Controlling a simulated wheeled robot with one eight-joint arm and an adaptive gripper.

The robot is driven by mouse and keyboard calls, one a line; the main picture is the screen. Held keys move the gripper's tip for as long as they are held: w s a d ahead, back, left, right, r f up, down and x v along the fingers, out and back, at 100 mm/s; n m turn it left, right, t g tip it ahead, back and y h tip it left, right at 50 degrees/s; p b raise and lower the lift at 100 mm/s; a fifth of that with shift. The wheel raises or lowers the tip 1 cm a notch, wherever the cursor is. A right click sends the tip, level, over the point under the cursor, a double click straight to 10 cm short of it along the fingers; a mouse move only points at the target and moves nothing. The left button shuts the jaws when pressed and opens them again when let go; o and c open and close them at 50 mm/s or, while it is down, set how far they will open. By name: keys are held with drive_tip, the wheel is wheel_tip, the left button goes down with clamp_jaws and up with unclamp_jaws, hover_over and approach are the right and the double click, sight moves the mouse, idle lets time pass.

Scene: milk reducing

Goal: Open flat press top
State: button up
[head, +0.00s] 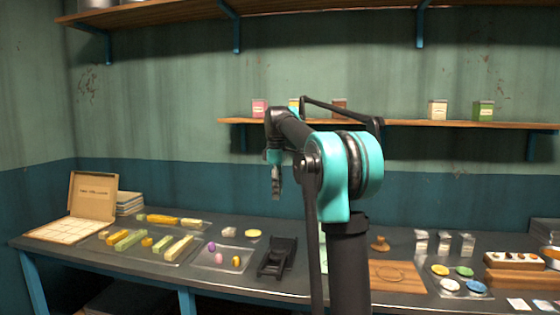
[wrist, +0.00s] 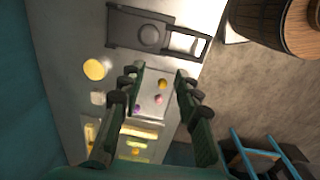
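The flat press (head: 278,257) is a dark device on the table, below and close to my gripper in the head view. In the wrist view the press (wrist: 150,33) lies near the upper edge, beyond my fingertips. It shows a dark plate with a round mark and a looped frame like a handle at its right end. It looks flat, with no part clearly raised. My gripper (head: 276,188) points down above the table, well above the press. In the wrist view its fingers (wrist: 159,74) are spread apart with nothing between them.
A clear tray (head: 222,256) with small coloured pieces lies left of the press. A yellow disc (head: 253,233) and a pale piece (head: 229,232) lie behind. A wooden board (head: 397,275) is to the right. The wrist view shows a wooden barrel (wrist: 270,35) beyond the table edge.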

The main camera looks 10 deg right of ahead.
drive_tip(key=w+d+r, duration=0.2)
drive_tip(key=w+r, duration=0.2)
drive_tip(key=r, duration=0.6)
drive_tip(key=shift+w, duration=0.3)
idle(0.6)
idle(0.4)
